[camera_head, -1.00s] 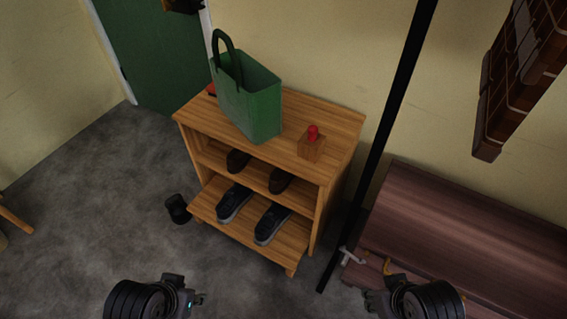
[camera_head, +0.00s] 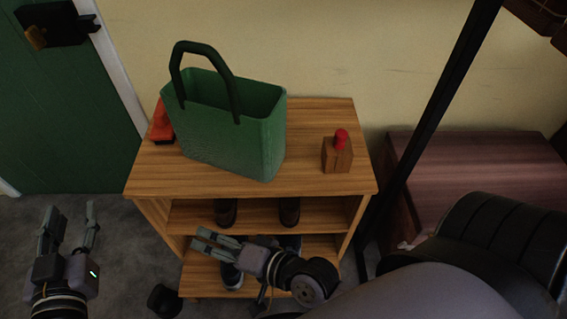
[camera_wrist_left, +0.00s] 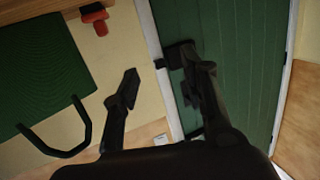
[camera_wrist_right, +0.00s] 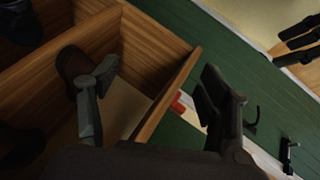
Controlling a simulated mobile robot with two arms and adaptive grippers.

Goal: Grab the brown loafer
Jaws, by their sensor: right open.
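A pair of dark brown loafers stands on the middle shelf of the wooden shoe rack, one on the left (camera_head: 226,211) and one on the right (camera_head: 289,211). In the right wrist view a brown loafer (camera_wrist_right: 73,66) lies inside a wooden compartment, partly behind one finger. My right gripper (camera_head: 200,242) is open and empty in front of the rack, just below the middle shelf in the picture. It also shows in the right wrist view (camera_wrist_right: 152,88). My left gripper (camera_head: 68,220) is open and empty, left of the rack, and shows in the left wrist view (camera_wrist_left: 165,82).
The wooden rack (camera_head: 320,187) carries a green bag (camera_head: 230,130), a red item (camera_head: 160,125) and a wooden block with a red top (camera_head: 337,154). Dark sneakers (camera_head: 231,276) on the lower shelf are partly hidden. A black object (camera_head: 164,301) lies on the floor. A black pole (camera_head: 430,120) stands right.

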